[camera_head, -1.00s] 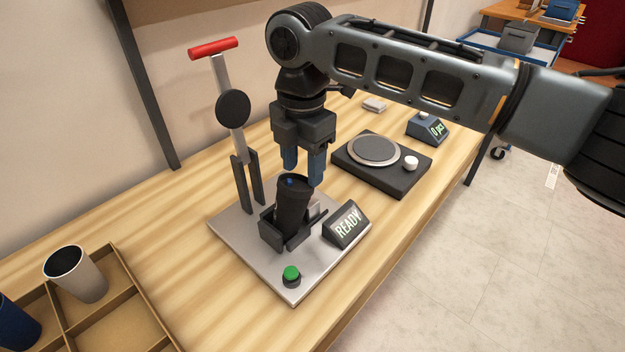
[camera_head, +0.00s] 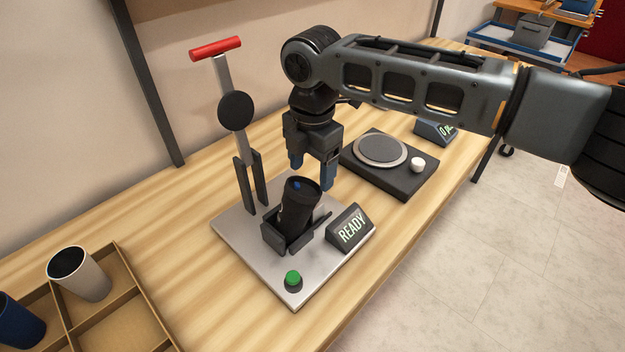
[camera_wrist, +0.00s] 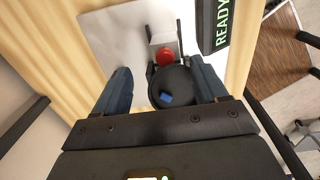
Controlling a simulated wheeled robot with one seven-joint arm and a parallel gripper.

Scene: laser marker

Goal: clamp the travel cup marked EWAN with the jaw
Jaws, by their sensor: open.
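A black travel cup (camera_head: 299,207) stands, slightly tilted in the picture, in the dark jaw (camera_head: 274,237) on the marker's metal plate. A small blue mark shows inside its top; I cannot read any name on it. The cup also shows in the wrist view (camera_wrist: 172,88), with a red round part beyond it. The lever with a red handle (camera_head: 215,48) stands upright behind the jaw. My gripper (camera_head: 311,178) is open and empty, its blue fingers above and behind the cup. In the wrist view the fingers (camera_wrist: 160,90) lie on either side of the cup's outline.
A display reading READY (camera_head: 351,229) and a green button (camera_head: 292,278) sit on the plate. A black turntable device (camera_head: 390,165) stands behind right. A divided tray (camera_head: 122,318) with a grey cup (camera_head: 80,275) and a blue cup (camera_head: 18,322) is at front left.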

